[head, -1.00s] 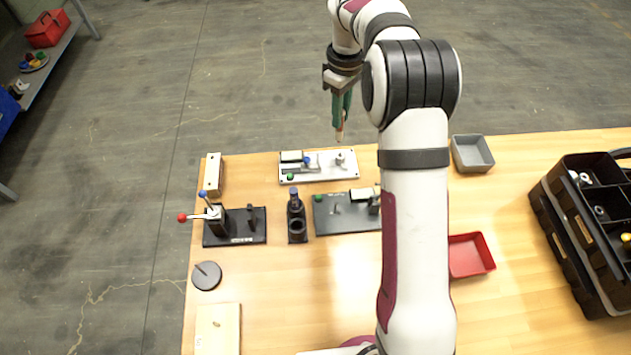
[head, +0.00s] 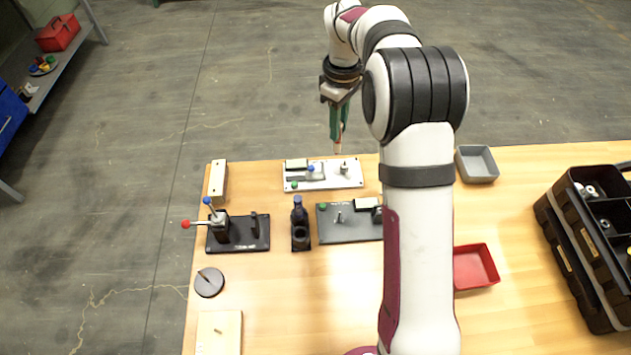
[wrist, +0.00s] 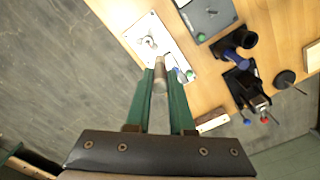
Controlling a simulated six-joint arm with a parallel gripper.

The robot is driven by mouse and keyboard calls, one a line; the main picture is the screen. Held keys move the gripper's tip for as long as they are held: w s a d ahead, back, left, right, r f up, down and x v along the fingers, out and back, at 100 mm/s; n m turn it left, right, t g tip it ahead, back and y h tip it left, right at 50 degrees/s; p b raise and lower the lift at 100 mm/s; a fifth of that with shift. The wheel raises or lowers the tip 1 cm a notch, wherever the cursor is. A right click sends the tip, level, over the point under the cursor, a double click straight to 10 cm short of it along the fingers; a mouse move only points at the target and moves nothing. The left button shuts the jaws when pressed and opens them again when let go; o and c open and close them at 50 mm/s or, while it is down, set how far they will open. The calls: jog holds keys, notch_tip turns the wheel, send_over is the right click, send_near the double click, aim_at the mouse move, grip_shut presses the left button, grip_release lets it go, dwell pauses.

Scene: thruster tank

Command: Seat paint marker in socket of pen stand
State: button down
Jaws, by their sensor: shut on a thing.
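My gripper (head: 338,138) has green fingers and hangs above the far edge of the table, beyond the white plate. It is shut on a slim cylinder, which I take to be the paint marker (wrist: 160,76); its pale tip points down below the fingers. In the head view only the marker's lower end (head: 337,150) shows. The pen stand (head: 301,244) is a small black block near the middle left of the table. It has a dark round open socket at the front and a blue-topped piece behind. In the wrist view its dark socket (wrist: 246,38) lies upper right, apart from the marker.
A white plate with fittings (head: 323,184) lies nearest below my gripper. A dark grey plate (head: 345,229) lies right of the stand, and a black lever fixture (head: 248,238) left of it. A grey tray (head: 477,164), a red tray (head: 475,267) and a black toolbox (head: 590,240) are on the right.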

jog(key=s+a+r+n, duration=0.2)
jog(key=s+a+n, duration=0.3)
jog(key=s+a, duration=0.5)
jog(key=n, duration=0.3)
send_over(300, 228)
jog(key=s, duration=0.1)
jog(key=f, duration=0.2)
jog(key=shift+s+f, duration=0.2)
jog(key=shift+f, duration=1.8)
jog(key=shift+f, duration=0.3)
jog(key=shift+f, duration=0.6)
jog(key=shift+f, duration=0.25)
jog(key=shift+f, duration=0.45)
jog(key=shift+f, duration=0.25)
